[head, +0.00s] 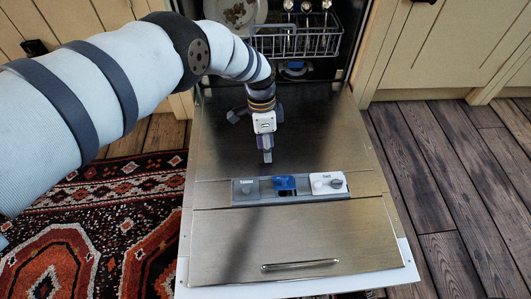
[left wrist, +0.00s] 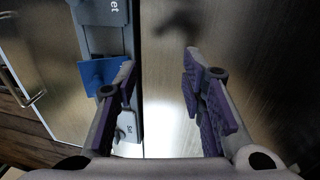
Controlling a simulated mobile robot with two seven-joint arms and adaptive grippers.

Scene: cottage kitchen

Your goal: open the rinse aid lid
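The blue rinse aid lid (head: 284,183) is in the middle of the dispenser strip (head: 243,200) on the open dishwasher door. It also shows in the left wrist view (left wrist: 92,76), beside one of my fingers; I cannot tell whether it is partly raised. My left gripper (head: 266,150) is above the door, just behind the strip in the head view. In the left wrist view its two fingers (left wrist: 160,66) are spread, with only bare steel visible between them. One finger overlaps the strip in that view; contact is unclear. My right gripper is not in view.
A grey lid (head: 248,188) is left of the blue one, and a white section with a round grey cap (head: 328,183) is right. The steel door (head: 220,230) has a handle (head: 300,265). A cutlery basket (head: 298,42) stands behind. A patterned rug (head: 100,220) lies left.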

